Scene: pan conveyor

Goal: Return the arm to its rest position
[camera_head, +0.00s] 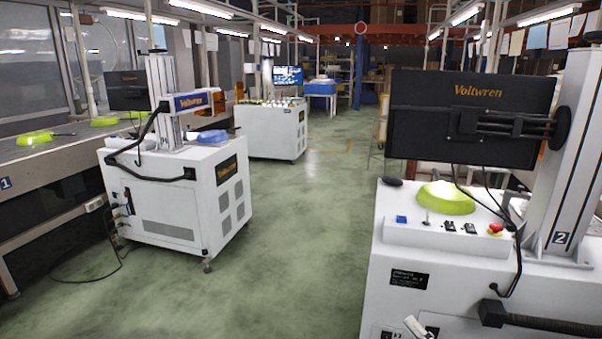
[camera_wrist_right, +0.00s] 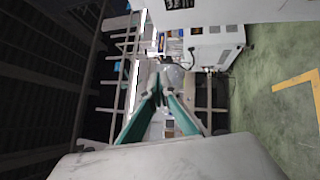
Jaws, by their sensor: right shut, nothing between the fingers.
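My right gripper (camera_head: 416,327) shows only as a small pale piece at the bottom edge of the head view, in front of the right-hand white machine. In the right wrist view, its two teal-sided fingers (camera_wrist_right: 158,90) converge and meet at the tips, shut with nothing between them. No object touches the gripper in either view. My left gripper is out of view.
A white machine (camera_head: 395,255) with a yellow-green pan (camera_head: 446,198) on top stands close at right. Another white machine (camera_head: 170,200) stands at left beside the conveyor (camera_head: 60,152), which carries yellow-green pans (camera_head: 35,138). The green floor (camera_head: 290,240) between the machines is clear.

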